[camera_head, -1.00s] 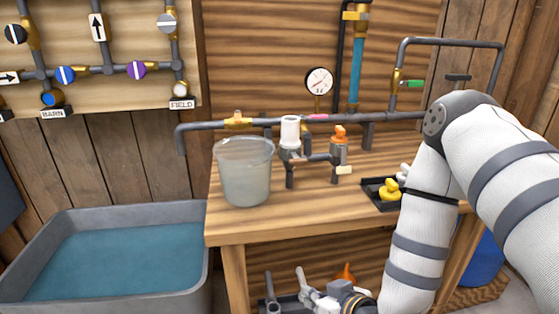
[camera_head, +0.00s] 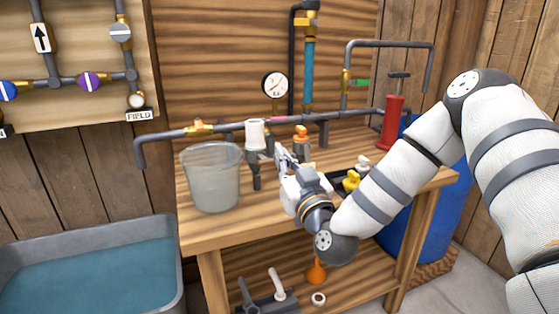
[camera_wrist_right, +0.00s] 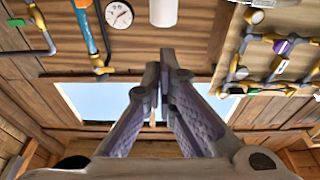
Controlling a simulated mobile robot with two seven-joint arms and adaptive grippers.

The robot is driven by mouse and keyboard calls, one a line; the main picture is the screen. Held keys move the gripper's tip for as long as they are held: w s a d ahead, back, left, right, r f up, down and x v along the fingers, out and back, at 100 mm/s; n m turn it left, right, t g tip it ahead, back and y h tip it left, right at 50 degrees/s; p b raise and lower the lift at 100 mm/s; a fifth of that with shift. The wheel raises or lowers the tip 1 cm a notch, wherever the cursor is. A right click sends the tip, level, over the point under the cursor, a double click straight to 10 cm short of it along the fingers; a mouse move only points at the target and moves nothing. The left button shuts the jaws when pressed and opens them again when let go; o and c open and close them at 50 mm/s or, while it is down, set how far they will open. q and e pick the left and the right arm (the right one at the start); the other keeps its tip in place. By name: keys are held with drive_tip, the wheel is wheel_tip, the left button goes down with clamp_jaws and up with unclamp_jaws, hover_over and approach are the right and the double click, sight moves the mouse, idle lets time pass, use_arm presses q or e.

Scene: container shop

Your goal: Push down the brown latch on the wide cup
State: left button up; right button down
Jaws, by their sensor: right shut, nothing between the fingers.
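I cannot make out a brown latch or a cup clearly named as wide in either view. A white cylinder (camera_head: 254,134) stands upright on a grey pipe fitting on the wooden bench; it also shows in the right wrist view (camera_wrist_right: 163,12). An orange-topped fitting (camera_head: 301,138) stands just right of it, its lower part hidden by my right gripper. My right gripper (camera_head: 281,153) is shut and empty over the bench, beside the white cylinder's fitting in the picture. Its closed fingers (camera_wrist_right: 161,62) point toward the cylinder in the wrist view. My left gripper is out of view.
A translucent bucket (camera_head: 212,184) stands at the bench's left end. A long grey pipe (camera_head: 225,128) and a gauge (camera_head: 276,85) are behind. A black tray (camera_head: 337,184) with a yellow item lies right. A water trough (camera_head: 90,275) is lower left; a blue barrel (camera_head: 432,215) stands right.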

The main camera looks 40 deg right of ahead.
drive_tip(key=r, duration=0.1)
hover_over(263, 159)
drive_tip(key=s, duration=0.4)
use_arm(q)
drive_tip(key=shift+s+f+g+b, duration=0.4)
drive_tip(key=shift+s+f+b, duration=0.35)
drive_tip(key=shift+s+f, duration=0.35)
use_arm(e)
wheel_tip(263, 159, down, 4)
drive_tip(key=shift+s+r, duration=0.1)
drive_tip(key=shift+r, duration=0.15)
drive_tip(key=shift+f, duration=0.1)
